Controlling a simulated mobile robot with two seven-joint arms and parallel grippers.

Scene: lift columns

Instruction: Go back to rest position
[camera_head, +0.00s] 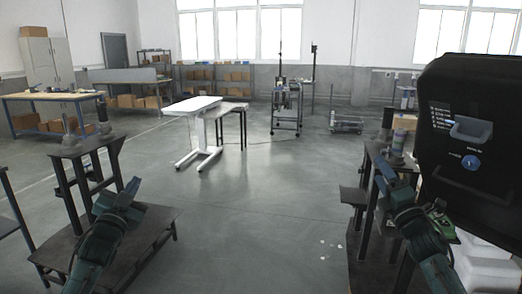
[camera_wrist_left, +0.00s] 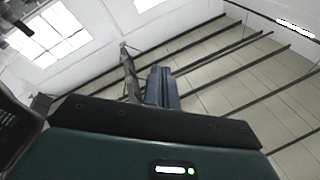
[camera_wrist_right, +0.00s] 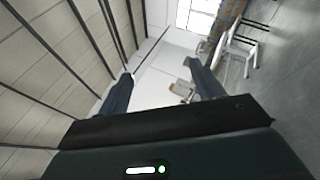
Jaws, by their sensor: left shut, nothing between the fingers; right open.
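My left gripper (camera_head: 128,190) is in the lower left of the head view, raised above a low dark bench. Its fingers (camera_wrist_left: 160,88) are together with nothing between them in the left wrist view. My right gripper (camera_head: 384,178) is in the lower right of the head view, in front of a dark stand. Its fingers (camera_wrist_right: 162,90) are spread wide and empty in the right wrist view. Both wrist views look toward the walls, windows and ceiling, and neither gripper holds anything.
A dark stepped bench (camera_head: 150,228) stands at left and a dark stand (camera_head: 352,197) at right. A large black case (camera_head: 474,205) is at far right, above white blocks (camera_head: 484,262). A white table (camera_head: 193,105) stands farther back.

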